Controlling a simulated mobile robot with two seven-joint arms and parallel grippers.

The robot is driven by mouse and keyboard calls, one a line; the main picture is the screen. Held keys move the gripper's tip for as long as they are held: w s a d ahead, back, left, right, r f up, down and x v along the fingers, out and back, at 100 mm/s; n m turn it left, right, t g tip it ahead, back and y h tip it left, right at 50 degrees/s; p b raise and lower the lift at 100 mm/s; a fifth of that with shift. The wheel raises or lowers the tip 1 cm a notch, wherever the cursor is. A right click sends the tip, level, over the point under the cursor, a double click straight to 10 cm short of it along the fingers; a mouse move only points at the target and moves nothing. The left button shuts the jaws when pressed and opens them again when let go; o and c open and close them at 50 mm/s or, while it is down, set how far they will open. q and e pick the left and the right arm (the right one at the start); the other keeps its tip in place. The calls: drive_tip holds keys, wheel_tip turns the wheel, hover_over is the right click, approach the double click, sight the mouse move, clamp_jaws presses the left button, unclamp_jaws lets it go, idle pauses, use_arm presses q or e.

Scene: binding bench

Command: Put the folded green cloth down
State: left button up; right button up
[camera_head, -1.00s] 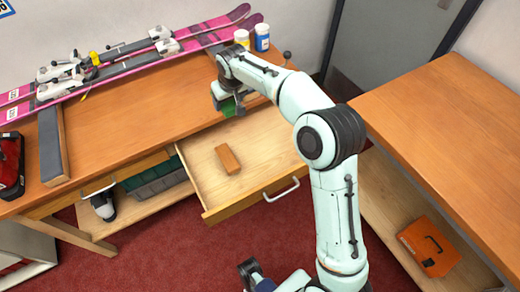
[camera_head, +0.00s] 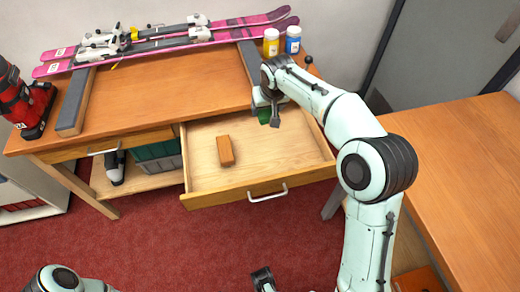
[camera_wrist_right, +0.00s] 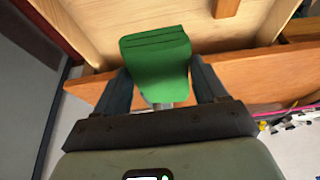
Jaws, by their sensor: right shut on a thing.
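The folded green cloth (camera_head: 264,116) is in my right gripper (camera_head: 271,110), at the back of the open drawer (camera_head: 262,187), near the tabletop's front edge. In the right wrist view the cloth (camera_wrist_right: 157,62) stands out between the two dark fingers of the gripper (camera_wrist_right: 161,88), which is shut on it. Whether the cloth touches the drawer floor is unclear. A dark piece at the bottom edge of the head view looks like my left gripper (camera_head: 263,279); it is mostly cut off.
A brown block (camera_head: 225,150) lies in the drawer, left of the cloth; the drawer's front and right floor is bare.

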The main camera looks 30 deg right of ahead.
sight(266, 150)
drive_tip(key=shift+s+d, duration=0.1)
drive_tip(key=shift+s, duration=0.05)
drive_tip(key=shift+f, duration=0.25)
use_arm(q)
drive_tip(key=f+b, duration=0.3)
drive_tip(key=shift+w+d, duration=0.15)
drive_tip(key=shift+w, duration=0.25)
use_arm(e)
wheel_tip(266, 150, down, 20)
drive_tip(key=shift+r, duration=0.2)
drive_tip(key=shift+f+b, duration=0.15)
drive_tip(key=shift+b, duration=0.2)
use_arm(q)
drive_tip(key=shift+w+f+t, duration=0.1)
drive_tip(key=shift+t, duration=0.2)
use_arm(e)
drive_tip(key=o, duration=0.9)
drive_tip(key=shift+o, duration=0.2)
